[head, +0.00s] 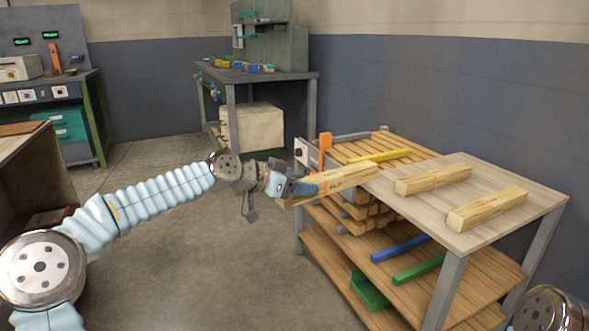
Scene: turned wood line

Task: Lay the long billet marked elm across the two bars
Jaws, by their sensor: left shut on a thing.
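My left gripper (292,188) is shut on a long pale wooden billet (340,181), gripping it near its left end. The billet is held near the left edge of the bench top, its far end pointing right. It has dark lettering on its side, too small to read surely. A blue bar (400,248) and a green bar (418,268) lie on the lower shelf; I cannot tell if these are the two bars. My right gripper is out of view.
The wooden bench (514,228) has a slatted part at the back with a yellow strip (380,156) on it. An orange upright (324,148) stands at its back left corner. A green box (370,289) is on the lower shelf. Floor to the left is clear.

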